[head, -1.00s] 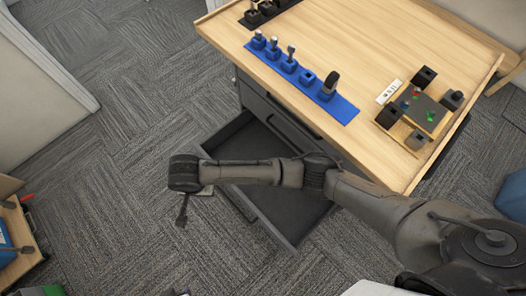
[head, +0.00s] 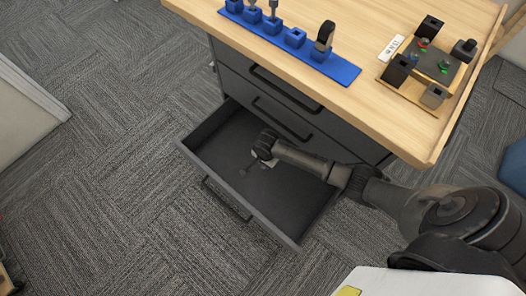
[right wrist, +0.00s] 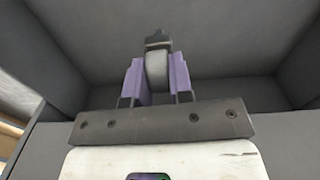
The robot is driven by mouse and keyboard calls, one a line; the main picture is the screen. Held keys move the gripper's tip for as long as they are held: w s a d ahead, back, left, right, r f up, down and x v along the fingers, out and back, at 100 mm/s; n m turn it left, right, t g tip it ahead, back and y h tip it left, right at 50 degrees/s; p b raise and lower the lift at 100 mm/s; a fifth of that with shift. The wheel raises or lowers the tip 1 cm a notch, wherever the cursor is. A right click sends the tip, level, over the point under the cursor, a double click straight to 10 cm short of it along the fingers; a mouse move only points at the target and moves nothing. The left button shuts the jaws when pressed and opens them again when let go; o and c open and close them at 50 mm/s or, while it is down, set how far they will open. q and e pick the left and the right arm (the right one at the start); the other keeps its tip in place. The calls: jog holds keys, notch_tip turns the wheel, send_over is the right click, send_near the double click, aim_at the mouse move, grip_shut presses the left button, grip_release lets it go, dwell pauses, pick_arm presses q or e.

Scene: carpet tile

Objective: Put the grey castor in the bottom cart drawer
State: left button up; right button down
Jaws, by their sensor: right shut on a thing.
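The bottom cart drawer (head: 225,145) is pulled open below the wooden cart top, dark grey inside. My right arm reaches over it from the right, with the wrist low inside the drawer outline in the head view. In the right wrist view my right gripper (right wrist: 157,78) has purple fingers shut on the grey castor (right wrist: 157,62), whose wheel sits between them and whose dark mount points away. Drawer walls and floor surround it. I cannot tell whether the castor touches the drawer floor. My left gripper is out of view.
Two closed drawers with black handles (head: 285,91) lie above the open one. The wooden top (head: 375,45) carries a blue strip of holders (head: 340,70) and a wooden tray (head: 408,92) with black blocks. Carpet (head: 110,160) left of the drawer is clear.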

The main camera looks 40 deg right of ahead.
jog(key=shift+m, duration=0.4)
jog(key=d+f+b, duration=0.1)
jog(key=f+b, duration=0.1)
jog(key=f, duration=0.2)
jog(key=s+d+f+b, duration=0.1)
jog(key=d+f+b, duration=0.1)
jog(key=f, duration=0.3)
jog(key=d+f+b, duration=0.2)
jog(key=f+b, duration=0.2)
jog(key=shift+s+f, duration=0.15)
jog(key=shift+f, duration=0.2)
jog(key=shift+r, duration=0.1)
jog(key=c, duration=1.4)
grip_release()
jog(key=o, duration=0.4)
